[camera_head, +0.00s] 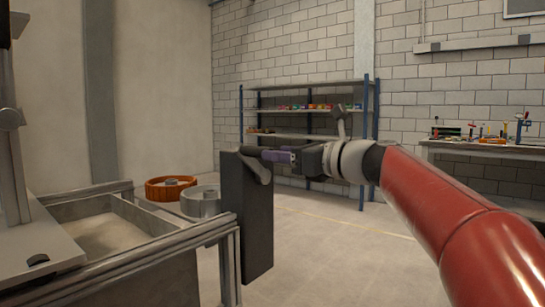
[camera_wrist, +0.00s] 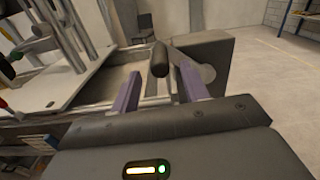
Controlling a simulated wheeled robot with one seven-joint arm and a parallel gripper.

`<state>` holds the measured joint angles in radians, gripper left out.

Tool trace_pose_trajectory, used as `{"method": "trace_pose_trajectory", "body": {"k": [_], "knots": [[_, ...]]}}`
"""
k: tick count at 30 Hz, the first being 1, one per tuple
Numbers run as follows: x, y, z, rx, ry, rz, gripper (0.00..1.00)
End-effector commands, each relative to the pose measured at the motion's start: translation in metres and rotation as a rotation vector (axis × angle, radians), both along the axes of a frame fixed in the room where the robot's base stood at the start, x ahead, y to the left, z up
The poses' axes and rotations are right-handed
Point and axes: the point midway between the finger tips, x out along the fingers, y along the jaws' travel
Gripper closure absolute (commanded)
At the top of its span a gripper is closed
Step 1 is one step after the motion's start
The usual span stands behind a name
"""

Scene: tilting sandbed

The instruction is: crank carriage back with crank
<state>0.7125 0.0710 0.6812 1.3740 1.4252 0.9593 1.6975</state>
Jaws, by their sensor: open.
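The crank is on a dark box (camera_head: 250,225) at the end of the sandbed frame. Its grey arm (camera_head: 257,167) slants up to a dark handle, and the round hub (camera_wrist: 208,74) shows in the wrist view. The dark crank handle (camera_wrist: 159,58) stands between my two purple fingers in the wrist view. My gripper (camera_head: 270,156) is open, with its fingers on either side of the handle; contact cannot be told. A pale plate with metal uprights (camera_wrist: 72,84), apparently the carriage, sits over the bed at left; it also shows in the head view (camera_head: 45,235).
The sandbed's metal rail (camera_head: 155,236) runs from the box toward the lower left. An orange tub (camera_head: 170,187) and a grey tub (camera_head: 200,202) stand behind it. Shelves (camera_head: 300,138) and a workbench (camera_head: 480,147) line the far wall. The floor right of the box is clear.

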Motion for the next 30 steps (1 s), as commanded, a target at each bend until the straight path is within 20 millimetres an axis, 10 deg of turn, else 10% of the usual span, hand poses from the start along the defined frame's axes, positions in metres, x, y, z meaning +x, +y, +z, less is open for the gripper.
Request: {"method": "trace_pose_trajectory", "body": {"k": [30], "knots": [[0.0019,-0.0077,-0.0047,-0.008,-0.011,-0.006,0.55]]}}
